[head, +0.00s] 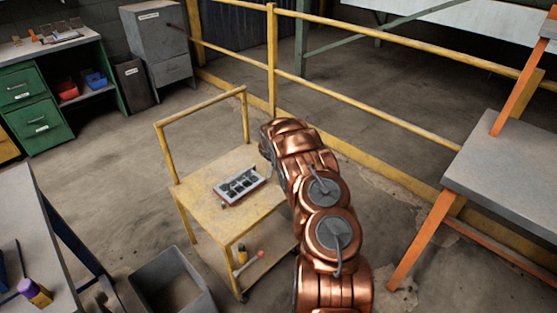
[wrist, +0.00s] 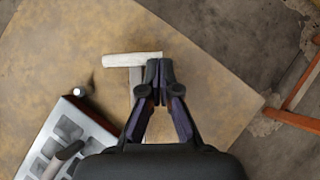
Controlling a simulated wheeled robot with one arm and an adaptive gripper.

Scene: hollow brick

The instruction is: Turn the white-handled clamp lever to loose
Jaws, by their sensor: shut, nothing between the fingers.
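The clamp lever's white handle (wrist: 131,59) lies crosswise in the upper middle of the wrist view. A grey bar (wrist: 136,82) runs from below it towards my gripper and is partly hidden by the fingers. My gripper (wrist: 160,72) is shut and empty, with its fingertips at the right end of the white handle. I cannot tell whether they touch it. In the head view my arm hides the gripper and the lever.
A pale block with several dark cells (head: 240,184) lies on the yellow cart's top (head: 207,187); the wrist view shows it at lower left (wrist: 55,115). The cart has a raised rail (head: 200,107). A grey bin (head: 171,280) stands left of it.

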